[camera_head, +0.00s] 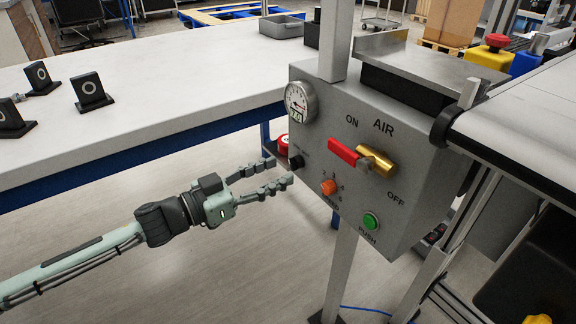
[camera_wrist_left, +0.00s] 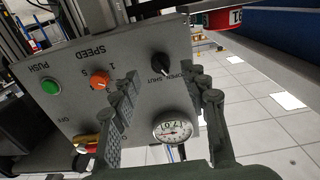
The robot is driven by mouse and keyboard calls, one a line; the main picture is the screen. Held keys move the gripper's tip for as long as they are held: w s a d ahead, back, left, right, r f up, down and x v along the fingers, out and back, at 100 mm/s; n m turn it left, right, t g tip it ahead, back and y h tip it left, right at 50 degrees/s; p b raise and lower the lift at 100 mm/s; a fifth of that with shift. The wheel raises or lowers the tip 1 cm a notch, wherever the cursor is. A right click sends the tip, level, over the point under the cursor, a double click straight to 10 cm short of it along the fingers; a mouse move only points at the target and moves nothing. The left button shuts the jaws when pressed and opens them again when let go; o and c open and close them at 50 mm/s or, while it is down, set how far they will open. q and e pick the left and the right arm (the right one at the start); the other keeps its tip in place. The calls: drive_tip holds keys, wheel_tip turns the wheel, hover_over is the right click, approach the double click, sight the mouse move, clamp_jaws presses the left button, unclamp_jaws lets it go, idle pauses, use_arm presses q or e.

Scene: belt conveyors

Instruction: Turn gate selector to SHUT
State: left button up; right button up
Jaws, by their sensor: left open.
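The gate selector is a small black knob (camera_head: 296,161) at the left edge of the grey control panel (camera_head: 330,110). In the left wrist view the same knob (camera_wrist_left: 160,63) sits beside small OPEN and SHUT lettering. I cannot tell for sure which mark it points to. My left gripper (camera_head: 281,171) is open just in front of the knob, its fingers pointing at the panel. In the left wrist view the gripper's two fingers (camera_wrist_left: 162,88) stand apart, on either side of the knob, with nothing held between them. My right gripper is not in view.
Near the selector are a round gauge (camera_head: 300,102), an orange speed knob (camera_head: 328,187), a green push button (camera_head: 371,221) and a red-handled air valve (camera_head: 345,153). A red device (camera_head: 283,144) sits behind the panel's left edge. A white table (camera_head: 150,95) lies left.

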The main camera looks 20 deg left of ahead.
sight(291, 166)
use_arm(q)
drive_tip(key=shift+x, duration=2)
clamp_jaws()
